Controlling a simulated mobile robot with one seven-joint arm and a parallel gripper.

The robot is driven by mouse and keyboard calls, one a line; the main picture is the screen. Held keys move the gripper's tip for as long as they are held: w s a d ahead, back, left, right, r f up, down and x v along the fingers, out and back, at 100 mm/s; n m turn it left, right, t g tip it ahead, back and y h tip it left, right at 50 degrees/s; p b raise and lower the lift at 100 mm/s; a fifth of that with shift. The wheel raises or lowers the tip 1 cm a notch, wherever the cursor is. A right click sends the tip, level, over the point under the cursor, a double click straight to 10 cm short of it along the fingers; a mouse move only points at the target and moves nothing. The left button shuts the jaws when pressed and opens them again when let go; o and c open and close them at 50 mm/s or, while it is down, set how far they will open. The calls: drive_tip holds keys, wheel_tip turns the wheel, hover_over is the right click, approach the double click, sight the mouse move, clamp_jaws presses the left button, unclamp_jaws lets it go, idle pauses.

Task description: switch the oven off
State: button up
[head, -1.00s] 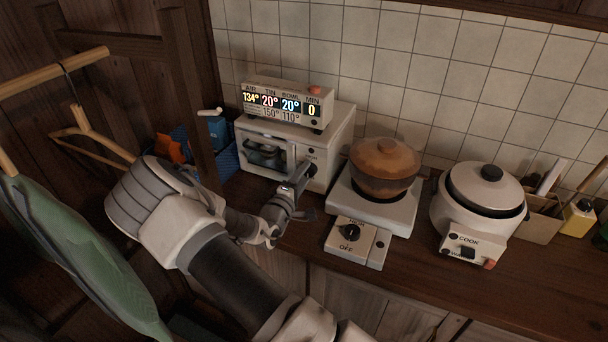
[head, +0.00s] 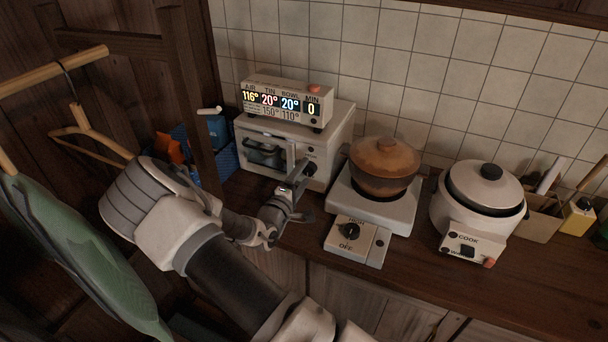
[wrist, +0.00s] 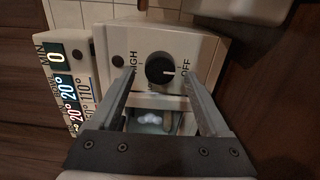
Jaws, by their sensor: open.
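The oven (head: 325,150) is the white box at the back left of the counter, with a glass front. Its dark knob (wrist: 160,72) shows in the wrist view, with HIGH at its left and OFF at its right. The knob's light mark points right, toward OFF. The knob also shows in the head view (head: 310,169). My gripper (wrist: 159,78) is open, its two fingers on either side of the knob in the wrist view with gaps to it. In the head view my gripper (head: 298,175) is just in front of the oven's front face.
A display (head: 286,103) on the oven reads AIR 116°, TIN 20°, BOWL 20°, MIN 0. A hotplate (head: 398,213) with a brown pot (head: 384,167) stands close at right, then a rice cooker (head: 458,216). A wooden post (head: 194,95) and hangers are at left.

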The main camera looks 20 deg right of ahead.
drive_tip(key=v, duration=1.6)
drive_tip(key=shift+s+a, duration=0.2)
drive_tip(key=shift+s, duration=0.05)
